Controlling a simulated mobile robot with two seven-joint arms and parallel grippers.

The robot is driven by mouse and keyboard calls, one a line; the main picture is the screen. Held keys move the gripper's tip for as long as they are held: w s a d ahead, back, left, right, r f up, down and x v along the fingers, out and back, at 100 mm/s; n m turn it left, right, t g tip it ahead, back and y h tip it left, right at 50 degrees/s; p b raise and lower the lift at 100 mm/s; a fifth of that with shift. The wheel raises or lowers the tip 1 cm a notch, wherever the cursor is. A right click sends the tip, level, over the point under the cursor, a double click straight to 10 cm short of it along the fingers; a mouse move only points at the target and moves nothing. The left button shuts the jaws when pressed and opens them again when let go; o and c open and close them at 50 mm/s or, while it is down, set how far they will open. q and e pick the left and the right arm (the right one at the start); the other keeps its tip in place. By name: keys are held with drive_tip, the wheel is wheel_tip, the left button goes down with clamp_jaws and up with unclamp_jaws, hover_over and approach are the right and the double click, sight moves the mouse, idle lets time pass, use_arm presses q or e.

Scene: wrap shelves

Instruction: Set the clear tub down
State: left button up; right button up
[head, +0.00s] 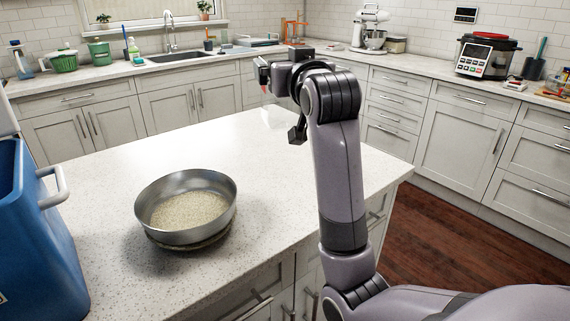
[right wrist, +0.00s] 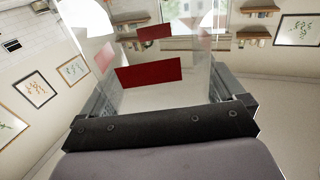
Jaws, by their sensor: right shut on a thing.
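My right gripper (head: 267,80) is over the far part of the island counter (head: 250,150), shut on the clear tub (head: 273,117). In the head view the tub is a faint see-through shape below the gripper, partly hidden by my arm. I cannot tell whether its base touches the counter. In the right wrist view the tub (right wrist: 195,87) fills the middle between the fingers, with red patches on it. My left gripper is not in view.
A metal bowl of grain (head: 185,206) stands on the near left of the island. A blue cooler-like box (head: 40,240) with a pale handle is at the left edge. The counter between bowl and tub is clear. A sink (head: 180,57) is behind.

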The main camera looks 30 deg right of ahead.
sight(287, 128)
wheel_tip(287, 128, down, 12)
drive_tip(key=shift+b, duration=0.85)
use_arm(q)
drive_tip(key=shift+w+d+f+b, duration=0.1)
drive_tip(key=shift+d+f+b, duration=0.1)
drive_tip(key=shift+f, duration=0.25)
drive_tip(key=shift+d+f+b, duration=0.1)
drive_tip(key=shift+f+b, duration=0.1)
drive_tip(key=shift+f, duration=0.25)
use_arm(e)
drive_tip(key=shift+f, duration=2.5)
